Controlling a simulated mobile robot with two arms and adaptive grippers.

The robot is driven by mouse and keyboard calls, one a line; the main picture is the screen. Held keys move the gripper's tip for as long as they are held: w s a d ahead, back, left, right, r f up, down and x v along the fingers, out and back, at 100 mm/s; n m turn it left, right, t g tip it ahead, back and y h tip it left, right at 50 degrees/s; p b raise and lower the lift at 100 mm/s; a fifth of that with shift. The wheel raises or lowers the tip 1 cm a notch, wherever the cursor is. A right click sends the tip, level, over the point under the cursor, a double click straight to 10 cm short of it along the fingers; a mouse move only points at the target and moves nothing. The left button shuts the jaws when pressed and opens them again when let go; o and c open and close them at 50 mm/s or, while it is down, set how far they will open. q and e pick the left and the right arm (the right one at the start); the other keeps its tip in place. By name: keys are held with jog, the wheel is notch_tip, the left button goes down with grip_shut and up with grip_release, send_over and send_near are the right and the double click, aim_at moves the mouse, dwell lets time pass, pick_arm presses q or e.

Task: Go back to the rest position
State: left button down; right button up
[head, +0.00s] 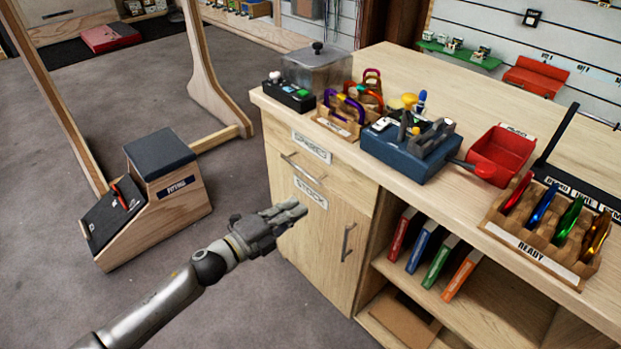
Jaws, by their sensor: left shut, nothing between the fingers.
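My left gripper (290,213) is at the end of my left arm, which reaches in from the bottom left. Its fingers are shut with nothing between them. In the picture it lies in front of the wooden cabinet door marked "STOCK" (312,225), below the "SPARES" drawer (318,180). I cannot tell the exact gap to the door. My right gripper is not in view.
The workbench (400,75) bears a blue tool block (400,160), a red bin (500,155), a "READY" rack (540,235) with colored carabiners, and a clear-covered box (315,68). A wooden "FITTING" seat (165,200) stands at left. Grey floor (240,290) is clear around my arm.

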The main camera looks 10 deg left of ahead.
pick_arm(q)
jog(key=s+a+f+n+g+y+p, duration=0.1)
jog(key=s+a+f+n+y, duration=0.25)
jog(key=f, duration=0.55)
jog(key=s+a+f+n+g+y+p, duration=0.15)
jog(key=a+f+n, duration=0.3)
jog(key=f, duration=0.45)
jog(key=s+a+f+n+y+p, duration=0.1)
jog(key=s+a+f+n+y, duration=0.3)
jog(key=f, duration=0.5)
jog(key=s+a+f+n+g+y+p, duration=0.1)
jog(key=s+f+n+g, duration=0.25)
jog(key=s+f, duration=0.55)
jog(key=s+f+n+g+y+p, duration=0.1)
jog(key=s+f+n+g, duration=0.4)
jog(key=s, duration=0.6)
jog(key=s+d+f+n+g, duration=0.1)
jog(key=s+f, duration=0.2)
jog(key=s, duration=0.7)
jog(key=s+d+f+n+g, duration=0.1)
jog(key=s+f, duration=0.2)
jog(key=s, duration=0.7)
jog(key=shift+d+n, duration=0.15)
jog(key=shift+n, duration=0.2)
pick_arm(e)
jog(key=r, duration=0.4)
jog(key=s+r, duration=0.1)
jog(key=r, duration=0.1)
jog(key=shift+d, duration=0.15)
